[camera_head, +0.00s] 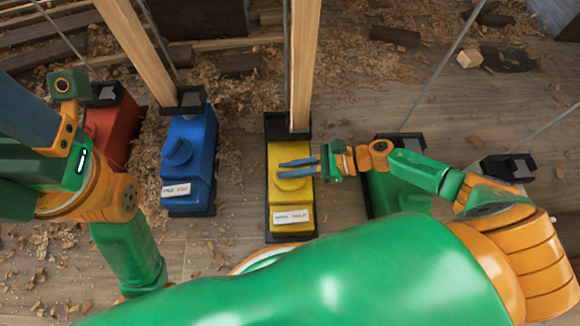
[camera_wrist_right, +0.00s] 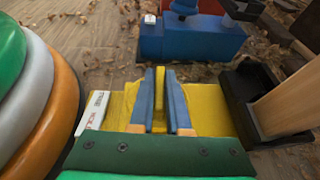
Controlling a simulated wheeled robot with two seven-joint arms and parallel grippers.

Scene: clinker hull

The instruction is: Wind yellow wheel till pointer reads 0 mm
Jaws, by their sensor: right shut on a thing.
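The yellow unit (camera_head: 280,236) stands on the plank floor at the middle of the head view, with a white label (camera_head: 292,216) on its near end. My right gripper (camera_head: 296,169) reaches over it from the right. Its two blue fingers are shut on the yellow wheel's raised grip (camera_wrist_right: 160,104), one on each side, as the right wrist view shows. The fingers hide part of the wheel. The label's text is too small to read, and I cannot make out a pointer reading. My left arm is at the left edge; its blue-grey end part (camera_head: 24,102) is cut off there.
A blue unit (camera_head: 186,190) with a blue knob stands left of the yellow one, and a red unit (camera_head: 114,125) beyond it. A green unit (camera_head: 386,195) is at right, partly behind my arm. Wooden posts (camera_head: 304,60) and thin rods rise behind. Shavings cover the floor.

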